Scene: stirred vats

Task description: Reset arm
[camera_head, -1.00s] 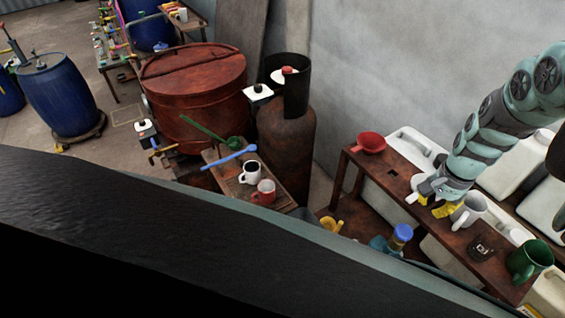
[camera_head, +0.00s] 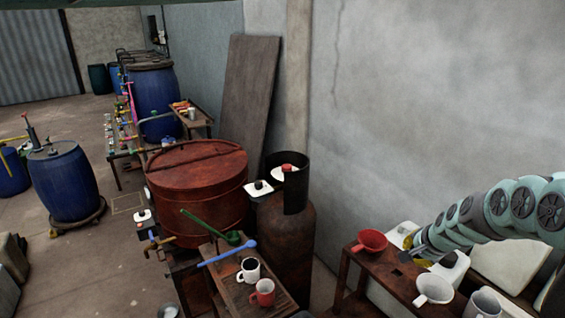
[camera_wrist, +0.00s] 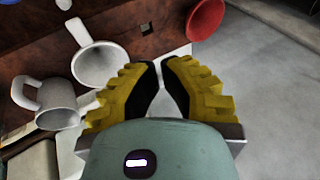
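My gripper (camera_wrist: 160,63) has yellow fingers with dark pads. In the wrist view a narrow gap shows between the fingertips, with nothing held there. In the head view my gripper (camera_head: 418,257) is above the right-hand bench, just right of a red funnel (camera_head: 370,241), and its fingers are partly hidden by the arm. A white funnel (camera_head: 433,289) rests on the bench below it. The wrist view shows this white funnel (camera_wrist: 99,64) left of the fingers and the red funnel (camera_wrist: 205,18) beyond them.
A white mug (camera_head: 483,303) stands near the white funnel. A rusty vat (camera_head: 197,190), a gas cylinder (camera_head: 286,235) and a small table with a white mug (camera_head: 248,270) and red mug (camera_head: 263,291) are left.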

